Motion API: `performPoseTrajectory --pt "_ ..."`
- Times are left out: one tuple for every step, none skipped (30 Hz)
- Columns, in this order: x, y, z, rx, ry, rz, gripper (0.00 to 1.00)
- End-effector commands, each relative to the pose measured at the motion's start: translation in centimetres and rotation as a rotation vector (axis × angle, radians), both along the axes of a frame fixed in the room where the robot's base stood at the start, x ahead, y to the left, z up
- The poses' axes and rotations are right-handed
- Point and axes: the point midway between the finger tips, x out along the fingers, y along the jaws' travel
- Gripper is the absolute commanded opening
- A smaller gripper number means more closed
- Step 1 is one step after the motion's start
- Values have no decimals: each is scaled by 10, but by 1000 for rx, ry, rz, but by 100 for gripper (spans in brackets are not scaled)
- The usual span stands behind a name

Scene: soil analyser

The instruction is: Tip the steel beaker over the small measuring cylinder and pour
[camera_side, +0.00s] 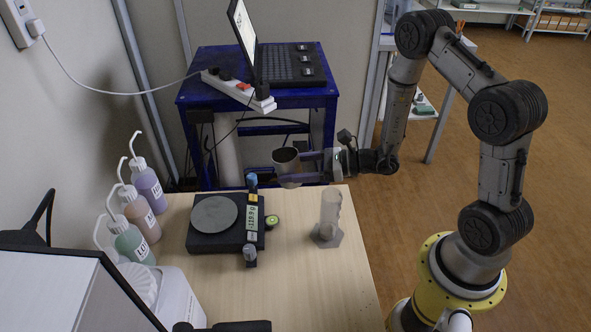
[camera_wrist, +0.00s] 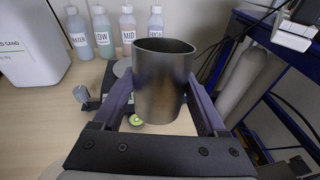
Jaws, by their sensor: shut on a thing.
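The steel beaker (camera_wrist: 162,85) is upright between the two fingers of my gripper (camera_wrist: 163,112) in the wrist view. In the side view my gripper (camera_side: 300,166) is shut on the beaker (camera_side: 286,158) and holds it in the air near the table's far edge. The small measuring cylinder (camera_side: 330,212) is clear and stands upright on a grey foot on the table, to the right of and nearer than the beaker. The beaker is apart from the cylinder and not over it. The beaker's contents cannot be seen.
A black balance (camera_side: 205,242) with a round grey plate stands left of the cylinder. Several labelled wash bottles (camera_side: 148,185) line the left wall. A blue stand (camera_side: 262,96) with a laptop is behind the table. The table's front right (camera_side: 330,290) is clear.

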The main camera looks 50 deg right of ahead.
Motion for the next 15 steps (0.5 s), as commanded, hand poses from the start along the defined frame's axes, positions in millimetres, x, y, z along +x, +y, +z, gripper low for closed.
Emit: performPoseTrajectory --pt "4 -7 -3 1 -3 -38 8" --pt "6 -11 -4 1 -2 -57 8" --pt "8 -15 -5 1 -4 -79 8" --pt "10 -18 -6 0 -4 -94 8" --pt "11 -21 -7 1 -5 -105 8" --pt "12 -23 -7 2 -7 -117 8" --pt "13 -25 -8 4 -11 -124 8" --pt "13 -26 -8 8 -18 -129 8" --pt "12 -22 -4 12 -30 -112 8" --pt "11 -17 -1 13 -35 -87 8" --pt "9 -13 3 15 -41 -61 8" --pt "8 -6 10 18 -48 -21 8" --pt "6 -1 14 19 -52 14 8" --pt "4 5 20 23 -55 51 8" --pt "1 11 27 25 -61 105 8"
